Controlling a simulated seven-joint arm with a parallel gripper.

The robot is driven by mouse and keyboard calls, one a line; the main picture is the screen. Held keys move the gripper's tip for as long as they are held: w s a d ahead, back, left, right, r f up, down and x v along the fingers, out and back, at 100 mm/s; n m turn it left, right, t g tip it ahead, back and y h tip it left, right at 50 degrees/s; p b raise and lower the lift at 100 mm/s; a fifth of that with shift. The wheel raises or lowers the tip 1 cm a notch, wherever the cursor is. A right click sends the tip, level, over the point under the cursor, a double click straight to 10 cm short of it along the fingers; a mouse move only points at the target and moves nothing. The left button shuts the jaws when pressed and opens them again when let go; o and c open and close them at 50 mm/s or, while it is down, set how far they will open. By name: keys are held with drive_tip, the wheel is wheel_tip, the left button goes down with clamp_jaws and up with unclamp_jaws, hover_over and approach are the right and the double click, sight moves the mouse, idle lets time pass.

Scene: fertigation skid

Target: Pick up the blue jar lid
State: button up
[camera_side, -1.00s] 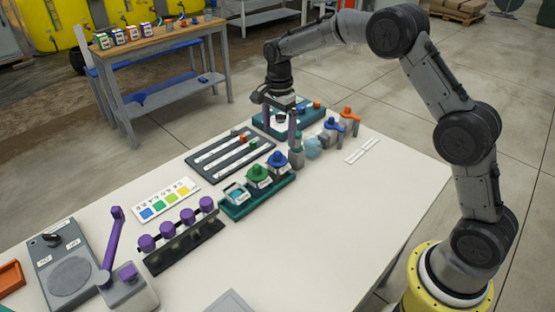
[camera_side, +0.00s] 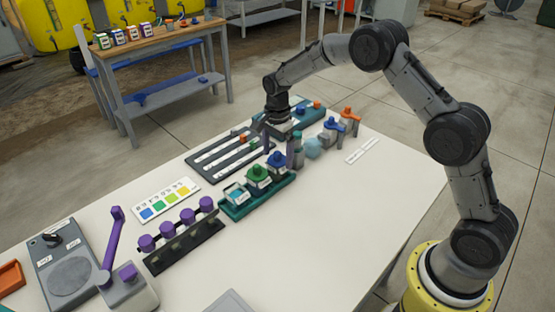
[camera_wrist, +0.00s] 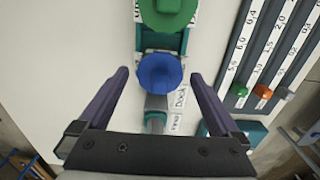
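The blue jar lid (camera_side: 277,158) is on the far-right jar of a dark teal rack (camera_side: 258,203) in the side view. In the wrist view the blue lid (camera_wrist: 160,74) is a round disc with a raised middle, between the tips of my two purple fingers. My gripper (camera_wrist: 159,76) is open and empty, with a clear gap on each side of the lid. In the side view my gripper (camera_side: 279,150) is just behind and above the lid. I cannot tell the exact height gap.
A green-lidded jar (camera_side: 258,172) stands beside the blue one, then a teal-topped jar (camera_side: 236,193). A dark slotted board (camera_side: 225,155) lies to the left. Blue- and orange-handled valves (camera_side: 340,127) stand at the right. The table's front right is clear.

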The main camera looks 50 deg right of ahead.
sight(277, 152)
drive_tip(key=c, duration=1.2)
drive_tip(key=shift+o, duration=0.2)
drive_tip(key=shift+r, duration=0.1)
drive_tip(key=shift+r, duration=0.4)
wheel_tip(277, 152, up, 2)
drive_tip(key=shift+r, duration=0.2)
drive_tip(key=s+r, duration=1.3)
drive_tip(key=s, duration=0.1)
drive_tip(key=shift+a+r, duration=0.35)
drive_tip(key=shift+a, duration=0.05)
